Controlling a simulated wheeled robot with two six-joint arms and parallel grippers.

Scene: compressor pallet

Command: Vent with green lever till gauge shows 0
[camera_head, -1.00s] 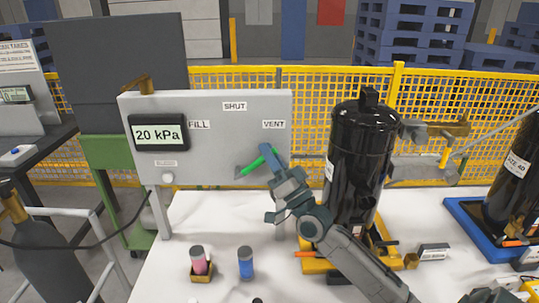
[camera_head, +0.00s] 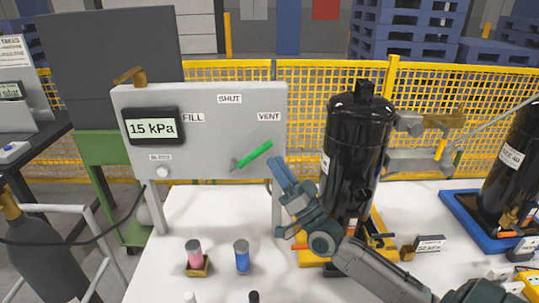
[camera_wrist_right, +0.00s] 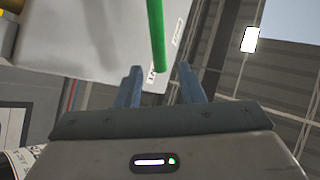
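The grey panel (camera_head: 210,105) carries a gauge (camera_head: 152,128) that reads 15 kPa. Its labels are FILL, SHUT and VENT (camera_head: 269,116). The green lever (camera_head: 254,154) slants up to the right, its free end toward VENT. My right gripper (camera_head: 279,164) is just right of and below that free end and looks apart from it. In the right wrist view its two fingers (camera_wrist_right: 160,72) are spread with nothing held, and the green lever's (camera_wrist_right: 156,35) end shows between the fingertips. My left gripper is not in view.
A black compressor (camera_head: 357,150) stands on a yellow base right behind my right arm. A small knob marked BLEED (camera_head: 163,172) sits under the gauge.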

